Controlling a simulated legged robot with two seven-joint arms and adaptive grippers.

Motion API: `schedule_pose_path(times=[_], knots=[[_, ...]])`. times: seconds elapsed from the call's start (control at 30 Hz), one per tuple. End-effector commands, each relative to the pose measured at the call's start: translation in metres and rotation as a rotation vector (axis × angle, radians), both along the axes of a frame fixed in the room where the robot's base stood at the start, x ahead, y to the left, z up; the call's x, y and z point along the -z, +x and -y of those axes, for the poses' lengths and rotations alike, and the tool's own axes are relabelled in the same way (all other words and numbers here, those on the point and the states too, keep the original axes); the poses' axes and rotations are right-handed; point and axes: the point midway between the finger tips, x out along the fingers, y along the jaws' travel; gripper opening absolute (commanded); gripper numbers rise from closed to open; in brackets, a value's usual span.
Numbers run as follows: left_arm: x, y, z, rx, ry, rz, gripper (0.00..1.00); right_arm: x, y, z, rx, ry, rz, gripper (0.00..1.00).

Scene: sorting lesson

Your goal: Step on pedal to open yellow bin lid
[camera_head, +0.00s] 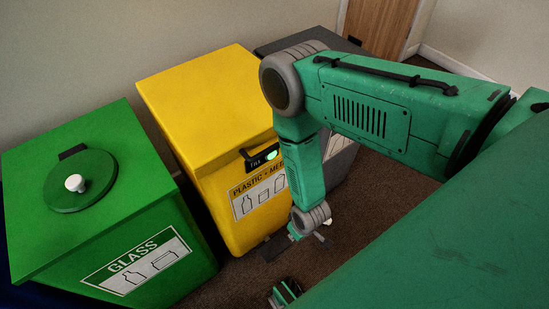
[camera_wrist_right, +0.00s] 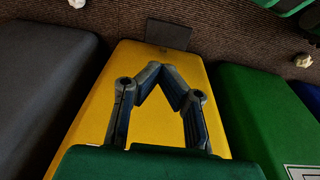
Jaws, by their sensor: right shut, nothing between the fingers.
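The yellow bin (camera_head: 205,95) stands in the middle of the head view. Its flat lid is down, and its front carries a "PLASTIC" label (camera_head: 259,195) and a lit green indicator. Its dark flat pedal (camera_head: 272,247) juts out at the bottom of the front, just above the floor. The pedal also shows in the right wrist view (camera_wrist_right: 168,34), beyond the fingertips. My right gripper (camera_wrist_right: 162,68) is shut and empty in front of the bin's yellow face, apart from the pedal in that picture. Whether it touches the bin is unclear. My left gripper is not in view.
A green glass bin (camera_head: 120,215) with a round lid stands to the left. A dark grey bin (camera_wrist_right: 40,85) stands on the yellow bin's other side, partly behind my arm. Crumpled white pieces (camera_wrist_right: 303,60) lie on the brown carpet. A wooden door (camera_head: 380,25) is at the back.

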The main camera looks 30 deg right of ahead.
Motion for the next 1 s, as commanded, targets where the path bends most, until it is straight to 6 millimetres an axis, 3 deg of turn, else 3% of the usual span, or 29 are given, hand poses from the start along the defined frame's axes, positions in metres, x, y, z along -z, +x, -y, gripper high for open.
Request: schedule_pose_path(times=[0.03, 0.2, 0.4, 0.5, 0.7, 1.0], knots=[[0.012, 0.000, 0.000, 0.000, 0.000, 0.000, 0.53, 0.032, 0.007, -0.003, 0.000, 0.002, 0.010, 0.00], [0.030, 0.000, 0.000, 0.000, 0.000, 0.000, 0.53, 0.096, 0.027, -0.012, -0.004, 0.010, 0.040, 0.00], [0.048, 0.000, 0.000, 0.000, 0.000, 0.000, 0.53, 0.154, 0.042, -0.022, -0.005, 0.020, 0.072, 0.00], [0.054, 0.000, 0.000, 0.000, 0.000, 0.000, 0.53, 0.174, 0.046, -0.025, -0.004, 0.024, 0.082, 0.00], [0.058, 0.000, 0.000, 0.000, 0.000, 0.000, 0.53, 0.188, 0.051, -0.029, -0.002, 0.029, 0.094, 0.00], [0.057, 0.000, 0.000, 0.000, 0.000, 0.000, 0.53, 0.188, 0.051, -0.029, -0.002, 0.029, 0.094, 0.00]])
